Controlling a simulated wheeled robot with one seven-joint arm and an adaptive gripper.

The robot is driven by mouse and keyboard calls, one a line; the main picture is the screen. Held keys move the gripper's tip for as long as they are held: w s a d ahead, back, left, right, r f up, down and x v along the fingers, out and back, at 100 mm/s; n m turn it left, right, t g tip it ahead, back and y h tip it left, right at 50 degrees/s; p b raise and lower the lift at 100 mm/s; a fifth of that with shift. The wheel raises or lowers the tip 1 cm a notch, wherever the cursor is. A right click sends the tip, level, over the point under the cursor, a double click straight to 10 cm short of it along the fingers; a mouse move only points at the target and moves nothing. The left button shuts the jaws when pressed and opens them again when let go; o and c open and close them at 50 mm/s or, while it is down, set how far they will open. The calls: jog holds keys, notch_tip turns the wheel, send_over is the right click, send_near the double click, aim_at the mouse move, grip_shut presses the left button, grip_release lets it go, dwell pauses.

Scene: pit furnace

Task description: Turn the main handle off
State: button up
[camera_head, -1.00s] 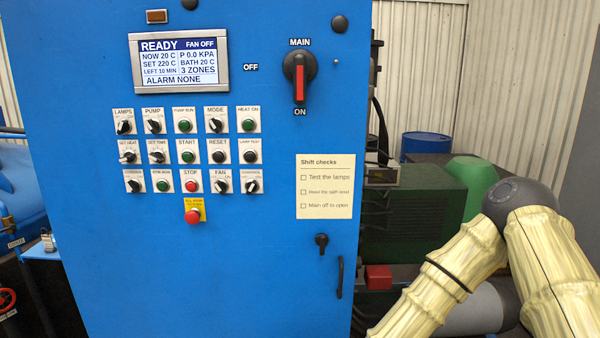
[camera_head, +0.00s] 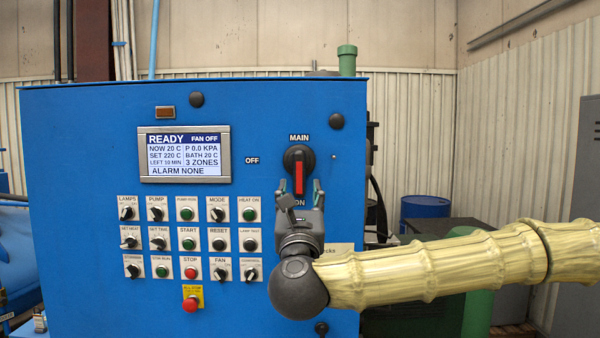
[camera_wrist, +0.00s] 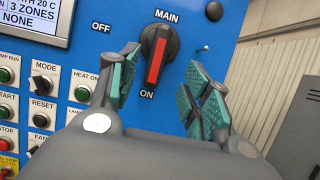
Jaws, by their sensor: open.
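The main handle (camera_head: 299,170) is a dark rotary knob with a red bar on the blue cabinet's upper right. It points down toward the ON label; the OFF label (camera_head: 252,160) is to its left. In the wrist view the handle (camera_wrist: 156,57) shows whole, with the MAIN label above it and ON below. My gripper (camera_head: 299,188) is open, in front of the handle's lower end. In the wrist view its green-padded fingers (camera_wrist: 165,88) stand left and right of the handle's lower end, with gaps on both sides. I cannot tell whether the fingertips reach the handle's depth.
The display (camera_head: 184,154) reads READY, FAN OFF. Several knobs and buttons, including a red stop button (camera_head: 190,305), lie left of my arm. My arm covers most of the paper note (camera_head: 341,248). A blue barrel (camera_head: 425,207) stands behind at right.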

aim_at(300, 172)
jog(key=p+x, duration=0.4)
jog(key=x, duration=0.6)
jog(key=shift+w+f+p, duration=0.1)
jog(key=shift+f+p, duration=0.05)
jog(key=shift+p, duration=0.2)
grip_shut()
